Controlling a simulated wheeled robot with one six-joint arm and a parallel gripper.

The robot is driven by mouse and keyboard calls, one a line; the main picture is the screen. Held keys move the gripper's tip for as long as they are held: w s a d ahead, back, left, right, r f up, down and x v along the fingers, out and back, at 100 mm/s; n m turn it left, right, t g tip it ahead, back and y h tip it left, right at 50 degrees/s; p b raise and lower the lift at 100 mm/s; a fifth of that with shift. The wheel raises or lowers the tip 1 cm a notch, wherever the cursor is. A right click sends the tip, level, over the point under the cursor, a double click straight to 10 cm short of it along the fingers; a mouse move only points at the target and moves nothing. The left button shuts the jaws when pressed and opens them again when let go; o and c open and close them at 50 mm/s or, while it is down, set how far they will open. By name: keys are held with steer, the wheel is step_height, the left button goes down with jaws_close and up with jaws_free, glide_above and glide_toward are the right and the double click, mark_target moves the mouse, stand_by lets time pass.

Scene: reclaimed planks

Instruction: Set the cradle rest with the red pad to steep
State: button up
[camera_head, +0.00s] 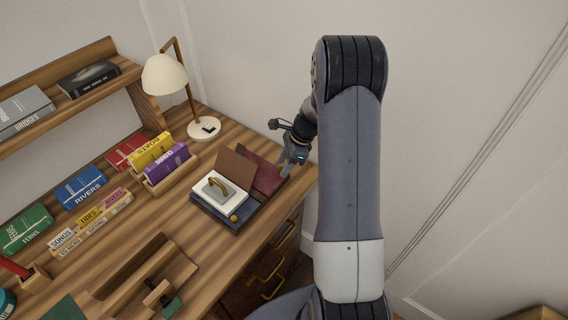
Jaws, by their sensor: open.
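A dark red panel (262,172) lies near the right edge of the desk, beside a brown tilted board (236,166). It may be the red pad of the cradle rest, but I cannot tell for certain. My gripper (287,169) is open and empty at the panel's right end, pointing down; I cannot tell whether it touches the panel. My arm comes down from the right and hides part of the area behind it. The angle setting of the rest cannot be read from here.
A white block with a brass handle (219,190) sits on a dark blue base (228,214) just left. A wooden stand (150,270) has a green piece (172,307). A lamp (165,76) and several books stand farther left. Drawers (268,268) are below the desk edge.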

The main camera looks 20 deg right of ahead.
steer(key=shift+a+f, duration=0.15)
steer(key=shift+f, duration=0.25)
steer(key=shift+c, duration=0.2)
jaws_close()
